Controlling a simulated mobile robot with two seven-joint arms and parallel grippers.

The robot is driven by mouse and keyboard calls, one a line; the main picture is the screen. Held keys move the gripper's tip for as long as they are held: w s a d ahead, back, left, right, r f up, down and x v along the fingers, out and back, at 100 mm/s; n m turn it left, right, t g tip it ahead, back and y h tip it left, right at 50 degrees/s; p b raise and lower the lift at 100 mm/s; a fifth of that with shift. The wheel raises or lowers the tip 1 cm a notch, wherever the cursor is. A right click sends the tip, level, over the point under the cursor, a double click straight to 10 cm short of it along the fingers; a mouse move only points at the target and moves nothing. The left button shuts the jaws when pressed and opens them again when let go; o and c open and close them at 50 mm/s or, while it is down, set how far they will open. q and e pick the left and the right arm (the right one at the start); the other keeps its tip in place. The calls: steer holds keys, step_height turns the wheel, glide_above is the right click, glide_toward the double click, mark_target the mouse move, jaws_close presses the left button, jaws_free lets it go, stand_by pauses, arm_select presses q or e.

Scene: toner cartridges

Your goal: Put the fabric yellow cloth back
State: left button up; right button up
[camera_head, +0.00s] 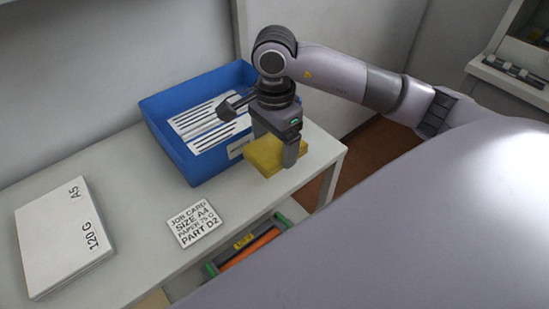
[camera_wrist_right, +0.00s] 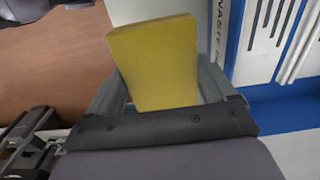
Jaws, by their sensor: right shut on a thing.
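The yellow cloth (camera_head: 266,158) is a folded, block-like piece at the right end of the table, beside the blue bin. My right gripper (camera_head: 277,150) comes down over it from above and is shut on it. In the right wrist view the yellow cloth (camera_wrist_right: 158,65) sits between the two fingers of the gripper (camera_wrist_right: 165,88). I cannot tell whether the cloth touches the tabletop. My left gripper is not in view.
A blue bin (camera_head: 178,150) with printed sheets (camera_head: 212,122) stands against the wall, left of the gripper. A job card (camera_head: 195,222) and a white paper pack (camera_head: 62,238) lie on the table (camera_head: 138,222). An orange item (camera_head: 248,248) is below the front edge.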

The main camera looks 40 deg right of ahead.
mark_target(274, 159)
steer(key=shift+f, duration=2.5)
steer(key=shift+f, duration=0.1)
steer(key=shift+f+b, duration=0.15)
steer(key=shift+b, duration=0.15)
steer(key=o, duration=0.8)
steer(key=shift+c, duration=0.2)
steer(key=shift+r, duration=0.2)
step_height(274, 159, up, 12)
steer(key=shift+r, duration=0.1)
steer(key=shift+s, duration=0.1)
